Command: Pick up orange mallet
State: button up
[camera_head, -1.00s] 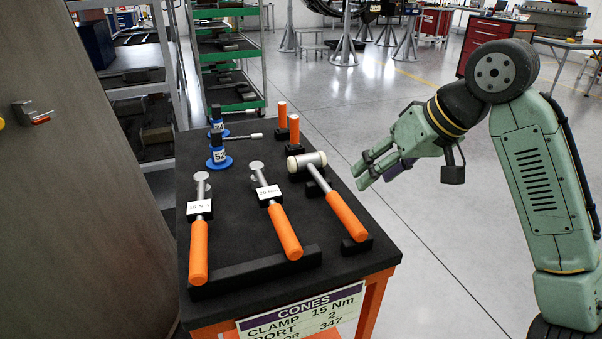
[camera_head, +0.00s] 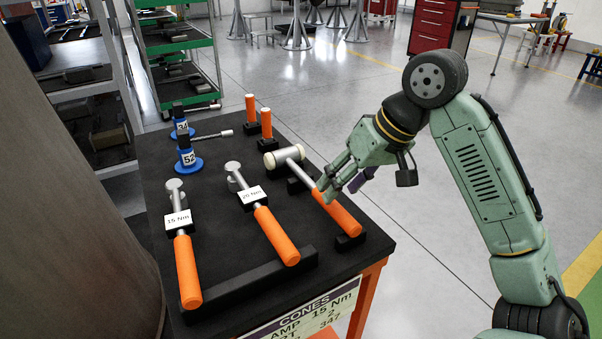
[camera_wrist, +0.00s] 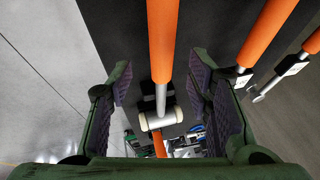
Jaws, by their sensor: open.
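The mallet (camera_head: 337,212) has an orange handle, a grey shaft and a pale two-ended head, and rests on black supports at the right side of the dark cart top. In the wrist view the mallet handle (camera_wrist: 162,45) runs down between the fingers, with the head (camera_wrist: 160,120) beyond. My gripper (camera_head: 328,188) is open, at the shaft end of the orange handle, and hides part of it. In the wrist view my gripper (camera_wrist: 165,88) shows a finger on each side of the mallet, with gaps between. Contact cannot be told.
Two torque wrenches lie left of the mallet: a middle one (camera_head: 276,236) and a left one (camera_head: 187,270). Behind stand two orange-handled tools (camera_head: 251,108) and blue-based pieces (camera_head: 188,160). A black bar (camera_head: 250,281) edges the cart front. Floor to the right is open.

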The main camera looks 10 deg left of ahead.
aim_at(312, 186)
jog(key=p+x, duration=0.1)
jog(key=x, duration=0.3)
jog(key=shift+a+f, duration=0.3)
jog(key=shift+c, duration=0.3)
grip_shut()
